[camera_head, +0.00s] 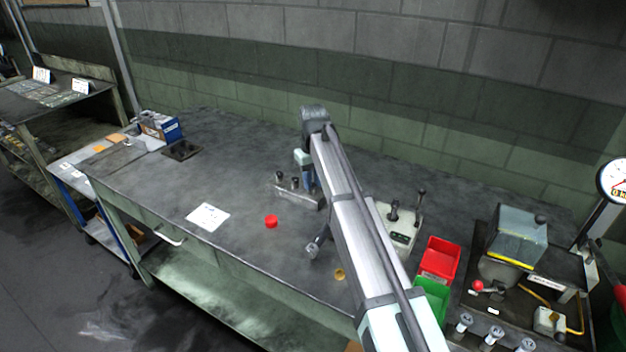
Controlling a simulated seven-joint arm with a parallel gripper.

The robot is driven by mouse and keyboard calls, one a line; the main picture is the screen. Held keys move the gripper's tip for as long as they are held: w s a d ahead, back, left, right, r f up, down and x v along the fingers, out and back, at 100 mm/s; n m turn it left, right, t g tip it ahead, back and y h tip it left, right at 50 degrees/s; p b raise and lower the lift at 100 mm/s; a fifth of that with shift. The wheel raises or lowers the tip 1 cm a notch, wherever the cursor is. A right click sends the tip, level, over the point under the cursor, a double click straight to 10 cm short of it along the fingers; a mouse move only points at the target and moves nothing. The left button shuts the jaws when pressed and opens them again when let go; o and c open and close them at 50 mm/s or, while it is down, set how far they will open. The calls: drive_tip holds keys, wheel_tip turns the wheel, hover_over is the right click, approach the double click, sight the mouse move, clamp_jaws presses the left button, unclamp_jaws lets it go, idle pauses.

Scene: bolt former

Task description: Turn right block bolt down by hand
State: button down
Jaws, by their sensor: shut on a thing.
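A grey metal block (291,196) stands on the dark bench top near the middle. Two dark upright bolts (280,177) show on its left and middle part. My gripper (308,187) points down at the right end of the block and is shut on the right block bolt. My arm comes from the lower right and passes in front of the block's right end. It hides part of that end, the fingertips and most of the held bolt. How deep the bolt sits cannot be seen.
A red cap (271,221), a white sheet (208,217), a bolt-like part (317,243) and a brass ring (340,274) lie around the block. A lever box (401,226), red bin (440,258) and green bin (432,298) stand right. The bench's left part is mostly clear.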

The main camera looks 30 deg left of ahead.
drive_tip(key=m, duration=0.5)
drive_tip(key=shift+a+m, duration=0.15)
drive_tip(key=shift+m, duration=0.15)
drive_tip(key=m, duration=0.5)
drive_tip(key=shift+s, duration=0.1)
idle(0.8)
drive_tip(key=c, duration=0.9)
unclamp_jaws()
wheel_tip(320, 180, up, 14)
drive_tip(key=shift+f, duration=0.1)
